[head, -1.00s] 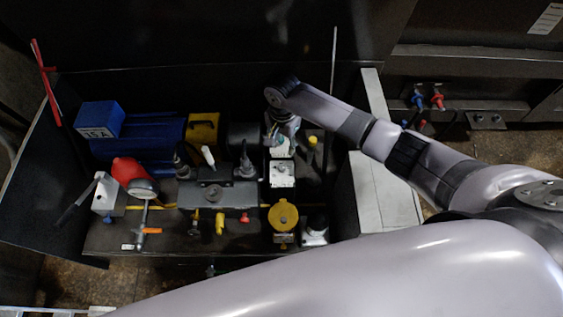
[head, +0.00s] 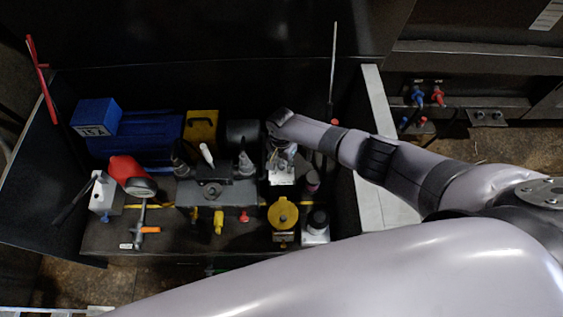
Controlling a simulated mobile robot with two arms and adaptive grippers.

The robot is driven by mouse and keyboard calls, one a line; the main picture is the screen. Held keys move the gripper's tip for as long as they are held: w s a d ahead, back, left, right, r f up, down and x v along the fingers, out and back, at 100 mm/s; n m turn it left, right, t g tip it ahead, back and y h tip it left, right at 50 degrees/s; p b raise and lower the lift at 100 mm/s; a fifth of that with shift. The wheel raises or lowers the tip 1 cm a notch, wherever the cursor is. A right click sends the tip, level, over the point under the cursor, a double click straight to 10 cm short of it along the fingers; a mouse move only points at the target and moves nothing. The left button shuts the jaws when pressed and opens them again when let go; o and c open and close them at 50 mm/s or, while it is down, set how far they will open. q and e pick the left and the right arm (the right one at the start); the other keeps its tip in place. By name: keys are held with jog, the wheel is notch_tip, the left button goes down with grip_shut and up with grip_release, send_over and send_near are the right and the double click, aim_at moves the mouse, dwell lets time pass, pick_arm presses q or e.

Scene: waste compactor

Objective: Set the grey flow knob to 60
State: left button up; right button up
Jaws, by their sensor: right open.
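My right gripper (head: 282,160) points down over the right half of the machinery bay, beside a pale block (head: 281,176) that it partly covers. Its fingers are small and dim here; it is open, and I see nothing held in it. A dark round knob (head: 318,217) sits on a white block at the front right, apart from the gripper. A smaller dark round part (head: 312,178) stands just right of the gripper. I cannot tell which part is the grey flow knob, and no scale numbers are readable. My left gripper is not in view.
A round yellow part (head: 284,214) stands left of the white block. A pale wall edge (head: 382,180) bounds the bay on the right, under my arm.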

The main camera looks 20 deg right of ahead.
grip_shut()
dwell(0.5)
jog(key=n, duration=0.4)
jog(key=shift+n, duration=0.4)
jog(key=n, duration=1.2)
jog(key=shift+b, duration=0.35)
jog(key=n, duration=0.3)
jog(key=shift+n+b, duration=0.35)
jog(key=shift+n, duration=1.55)
